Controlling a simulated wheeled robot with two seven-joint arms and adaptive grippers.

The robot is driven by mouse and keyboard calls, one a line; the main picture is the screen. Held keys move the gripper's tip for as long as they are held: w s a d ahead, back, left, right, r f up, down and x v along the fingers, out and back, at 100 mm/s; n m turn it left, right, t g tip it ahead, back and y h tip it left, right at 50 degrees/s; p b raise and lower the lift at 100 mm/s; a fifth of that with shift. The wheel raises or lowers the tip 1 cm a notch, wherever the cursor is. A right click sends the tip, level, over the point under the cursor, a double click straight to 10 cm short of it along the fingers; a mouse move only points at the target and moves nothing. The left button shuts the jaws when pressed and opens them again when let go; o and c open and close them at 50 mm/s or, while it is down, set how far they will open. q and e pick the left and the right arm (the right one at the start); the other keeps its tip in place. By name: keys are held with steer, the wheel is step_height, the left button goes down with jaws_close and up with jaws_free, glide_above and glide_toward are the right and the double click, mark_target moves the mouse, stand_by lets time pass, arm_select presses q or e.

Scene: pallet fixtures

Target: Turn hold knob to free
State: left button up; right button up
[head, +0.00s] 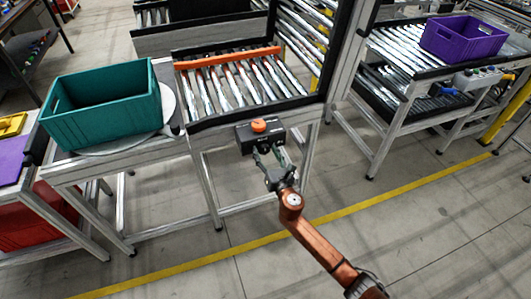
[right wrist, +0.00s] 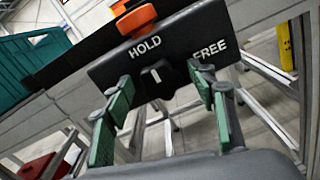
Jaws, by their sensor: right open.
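The hold knob (right wrist: 158,80) is a black rotary knob with a white mark, on a black control box (right wrist: 105,70). The box carries the white words HOLD and FREE. The white mark points up toward HOLD, on the left of FREE. In the head view the box (head: 244,139) hangs at the front edge of a roller conveyor. My right gripper (head: 271,163) is just in front of it. In the right wrist view my right gripper (right wrist: 163,83) is open, its green-padded fingers on either side of the knob; I cannot tell whether they touch it. My left gripper is not in view.
An orange button (head: 258,125) sits on top of the box, close above the knob. A teal crate (head: 105,105) stands on a round plate to the left. A purple crate (head: 463,38) sits on a conveyor at the right. The floor in front is clear, with a yellow line.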

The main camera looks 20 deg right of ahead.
steer(key=shift+c, duration=0.6)
steer(key=c, duration=1)
steer(key=shift+c, duration=0.2)
steer(key=shift+m, duration=0.3)
steer(key=m, duration=0.4)
steer(key=shift+m, duration=0.3)
steer(key=m, duration=0.4)
steer(key=shift+f+m, duration=0.1)
steer(key=shift+m, duration=0.2)
steer(key=m, duration=0.3)
steer(key=shift+m, duration=0.3)
steer(key=shift+f+m+p, duration=0.1)
steer(key=shift+m+p, duration=0.5)
steer(key=shift+m, duration=1.7)
